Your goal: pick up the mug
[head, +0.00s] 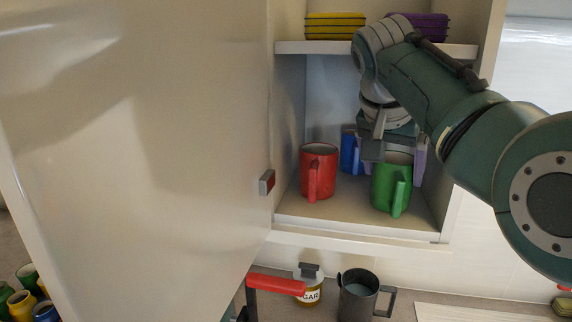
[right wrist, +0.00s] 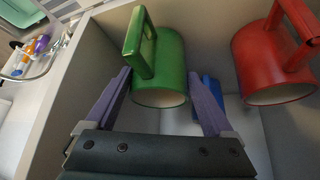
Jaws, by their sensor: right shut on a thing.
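Several mugs are in the open cabinet's lower compartment. The green mug (head: 383,187) is at the front right, upright, its handle facing out. My right gripper (head: 394,173) reaches in from above and is shut on the green mug. In the right wrist view, its two purple fingers lie on either side of that mug (right wrist: 170,68). I cannot tell whether the mug touches the shelf. A red mug (head: 317,172) stands to the left, apart from it. A blue mug (head: 348,152) is behind, partly hidden. My left gripper is not in view.
A large open cabinet door (head: 130,150) fills the left side. The shelf above (head: 330,47) holds yellow and purple stacked items. The cabinet's right wall is close to the green mug. Below, a dark jug (head: 357,300) and a sugar jar (head: 308,294) stand on the counter.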

